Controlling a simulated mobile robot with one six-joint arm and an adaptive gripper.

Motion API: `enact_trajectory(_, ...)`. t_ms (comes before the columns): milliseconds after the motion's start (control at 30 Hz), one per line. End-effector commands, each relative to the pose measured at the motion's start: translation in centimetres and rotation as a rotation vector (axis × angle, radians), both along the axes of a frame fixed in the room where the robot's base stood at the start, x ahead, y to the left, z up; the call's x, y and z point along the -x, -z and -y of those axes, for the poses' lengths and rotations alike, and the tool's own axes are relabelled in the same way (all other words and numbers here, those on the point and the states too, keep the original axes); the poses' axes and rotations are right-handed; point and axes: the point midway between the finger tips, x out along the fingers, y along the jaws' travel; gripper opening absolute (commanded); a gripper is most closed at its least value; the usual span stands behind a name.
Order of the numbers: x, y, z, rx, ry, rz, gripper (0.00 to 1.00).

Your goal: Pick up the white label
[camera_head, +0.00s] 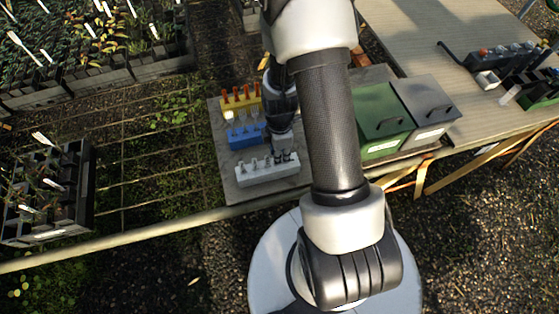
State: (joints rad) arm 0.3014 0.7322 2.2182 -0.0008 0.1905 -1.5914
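Several small white labels are in view, and I cannot tell which one the task means. Upright white tags (43,138) stick out of the plant trays at the left. A small white patch (229,115) shows by the yellow rack (236,103) on the board. White strips are on the front of the green box (381,148) and the grey box (430,132). My gripper (286,157) points down at the right end of the white rack (262,176). It is small and dark here, and its fingers are hard to make out. I cannot tell whether it holds anything.
A blue rack (240,137) stands between the yellow and white racks on a grey board (228,184). My arm covers the middle of the view. A wooden table (405,30) with dark equipment (505,60) is at the right. Open mesh (150,150) lies left of the board.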

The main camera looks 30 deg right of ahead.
Motion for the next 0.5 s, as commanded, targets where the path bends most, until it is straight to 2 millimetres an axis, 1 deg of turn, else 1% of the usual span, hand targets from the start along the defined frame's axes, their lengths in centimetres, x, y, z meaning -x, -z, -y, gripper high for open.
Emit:
enact_trajectory(33, 0.01, -0.01, 0.00, 0.000, 0.000, 0.000, 0.18)
enact_trajectory(300, 0.01, -0.02, 0.01, 0.000, 0.000, 0.000, 0.00)
enact_trajectory(500, 0.01, -0.02, 0.01, 0.000, 0.000, 0.000, 0.00)
